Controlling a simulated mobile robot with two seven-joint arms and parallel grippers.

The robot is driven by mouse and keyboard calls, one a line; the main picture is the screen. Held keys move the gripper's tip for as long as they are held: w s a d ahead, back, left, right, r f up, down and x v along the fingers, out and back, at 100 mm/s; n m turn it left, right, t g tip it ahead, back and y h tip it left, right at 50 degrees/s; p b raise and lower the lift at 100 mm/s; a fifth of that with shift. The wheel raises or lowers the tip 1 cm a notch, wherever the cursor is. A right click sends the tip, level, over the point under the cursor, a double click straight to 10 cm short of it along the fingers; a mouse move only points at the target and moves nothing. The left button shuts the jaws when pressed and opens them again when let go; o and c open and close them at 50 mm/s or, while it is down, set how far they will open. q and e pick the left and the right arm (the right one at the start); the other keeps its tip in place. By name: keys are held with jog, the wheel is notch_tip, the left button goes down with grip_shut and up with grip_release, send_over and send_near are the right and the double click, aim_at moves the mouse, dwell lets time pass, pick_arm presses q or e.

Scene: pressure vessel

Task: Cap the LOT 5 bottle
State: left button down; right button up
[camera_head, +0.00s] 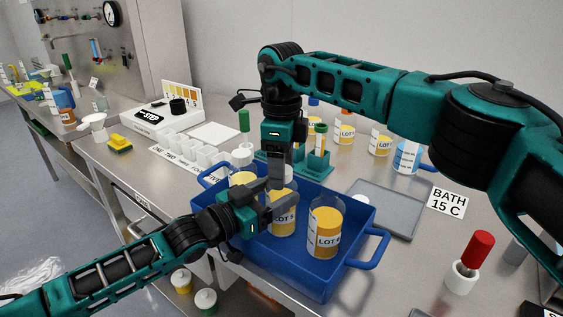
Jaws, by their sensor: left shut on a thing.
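Three bottles of yellow liquid stand in a blue tray (330,277) with side handles. The middle bottle (284,222) has a LOT label whose number is hidden. My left gripper (278,200) is shut on this bottle near its upper part, from the left. My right gripper (277,183) points down directly over the bottle's top; its fingers hide the mouth, so I cannot tell whether a cap is there or whether they are shut. The front right bottle (325,232) has a LOT label and a clear upper part.
A grey flat tray (389,207) lies right of the blue tray, with a small white round piece (361,201) near its edge. More LOT bottles (380,144) stand behind. A red-handled tool (471,258) stands in a white holder at right. White cups (188,148) line the back left.

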jog(key=c, duration=1)
jog(key=o, duration=1.2)
jog(key=shift+o, duration=0.2)
notch_tip(320, 180, up, 12)
pick_arm(q)
jog(key=shift+c, duration=0.3)
grip_release()
jog(key=v, duration=1.3)
pick_arm(e)
jog(key=shift+f, duration=0.15)
